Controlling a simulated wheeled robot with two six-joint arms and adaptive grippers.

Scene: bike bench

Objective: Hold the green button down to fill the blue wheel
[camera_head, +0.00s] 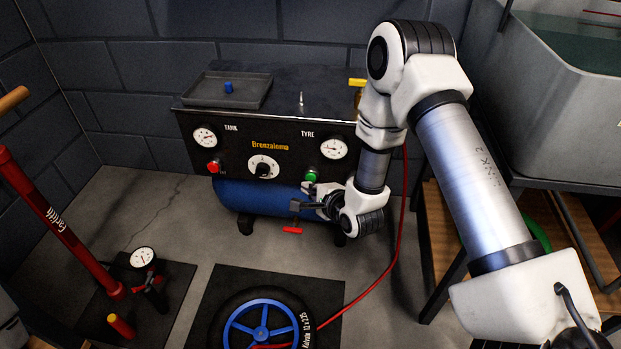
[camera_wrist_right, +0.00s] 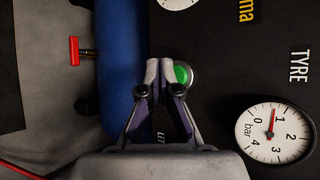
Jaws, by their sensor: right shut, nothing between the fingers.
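The green button (camera_head: 311,176) sits on the black compressor panel below the TYRE gauge (camera_head: 334,148). My right gripper (camera_head: 306,188) is shut and empty, its tips at the button's lower edge. In the right wrist view the closed fingertips (camera_wrist_right: 160,70) overlap one side of the green button (camera_wrist_right: 183,73); I cannot tell whether they press it. The TYRE gauge (camera_wrist_right: 274,133) there has its red needle near 1 bar. The blue wheel (camera_head: 262,327) lies on a dark mat with the red hose (camera_head: 372,290) running to it. My left gripper is not in view.
A red button (camera_head: 213,167), a dial (camera_head: 263,167) and the TANK gauge (camera_head: 205,137) share the panel. The blue tank (camera_head: 250,197) is below, with a red valve handle (camera_head: 292,230). A red floor pump (camera_head: 60,225) stands left; a grey basin (camera_head: 560,130) is right.

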